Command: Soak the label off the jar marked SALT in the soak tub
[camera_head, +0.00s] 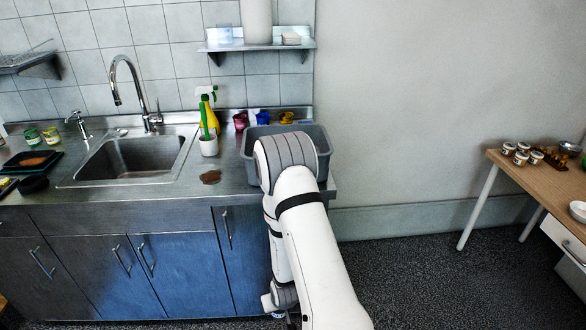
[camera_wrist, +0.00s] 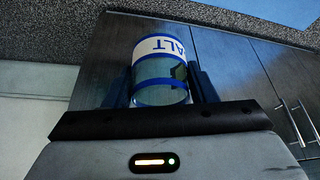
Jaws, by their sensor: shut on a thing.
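The jar marked SALT (camera_wrist: 158,70) is between the two dark fingers of my gripper (camera_wrist: 161,85) in the wrist view. My gripper is shut on it. The jar is clear greenish glass with blue bands and a white label, on which the letters "ALT" show; the rest is turned out of sight. A grey tub (camera_head: 249,150) stands at the right end of the counter in the head view. My arm covers part of its front, and its inside is mostly hidden.
A sink (camera_head: 130,157) with a tall tap (camera_head: 135,82) is left of the tub. Several small jars (camera_head: 521,157) stand on a wooden table (camera_head: 550,180) at the right.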

